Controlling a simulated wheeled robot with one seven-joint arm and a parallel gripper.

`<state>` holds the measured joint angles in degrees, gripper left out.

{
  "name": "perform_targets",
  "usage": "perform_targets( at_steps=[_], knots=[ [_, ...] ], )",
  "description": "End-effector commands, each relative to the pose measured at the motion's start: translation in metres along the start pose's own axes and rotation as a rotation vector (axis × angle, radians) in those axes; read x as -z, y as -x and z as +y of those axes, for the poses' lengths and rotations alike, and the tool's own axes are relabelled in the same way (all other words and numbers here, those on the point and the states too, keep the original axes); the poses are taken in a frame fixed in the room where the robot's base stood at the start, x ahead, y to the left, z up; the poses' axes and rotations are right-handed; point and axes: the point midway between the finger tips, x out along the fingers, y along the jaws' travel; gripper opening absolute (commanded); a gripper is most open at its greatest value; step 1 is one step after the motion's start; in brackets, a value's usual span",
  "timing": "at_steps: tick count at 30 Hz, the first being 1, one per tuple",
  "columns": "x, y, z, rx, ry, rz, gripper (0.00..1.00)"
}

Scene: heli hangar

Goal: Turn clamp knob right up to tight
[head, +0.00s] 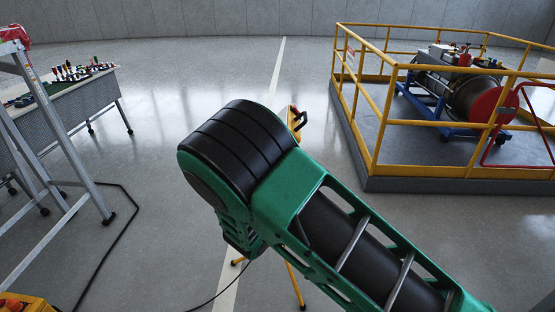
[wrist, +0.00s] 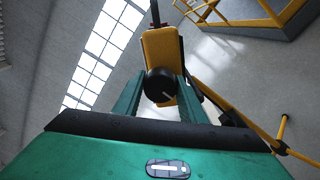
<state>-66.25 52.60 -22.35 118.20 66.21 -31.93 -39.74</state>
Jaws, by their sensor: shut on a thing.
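The black round clamp knob (wrist: 159,84) sits on the yellow clamp body (wrist: 162,50) in the wrist view. A short pale mark on its face points to the lower right. My gripper (wrist: 160,90) has its green fingers on the left and right sides of the knob and is shut on it. In the head view my green arm hides the knob and my gripper. Part of the yellow body (head: 293,117) with a black handle (head: 300,120) shows behind my arm, and yellow stand legs (head: 296,287) show below it.
A yellow-railed platform (head: 415,172) with a winch-like machine (head: 470,95) stands at the right. A workbench (head: 85,90) with small items and a stepladder (head: 60,140) stand at the left. A black cable (head: 120,235) lies on the open grey floor.

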Motion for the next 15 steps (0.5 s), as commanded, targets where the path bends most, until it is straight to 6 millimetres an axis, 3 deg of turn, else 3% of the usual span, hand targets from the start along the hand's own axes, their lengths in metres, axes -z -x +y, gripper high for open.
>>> perform_targets(
  at_steps=[15],
  knots=[
    [-0.0009, 0.0003, -0.0035, 0.007, -0.488, -0.003, 0.15]
  ],
)
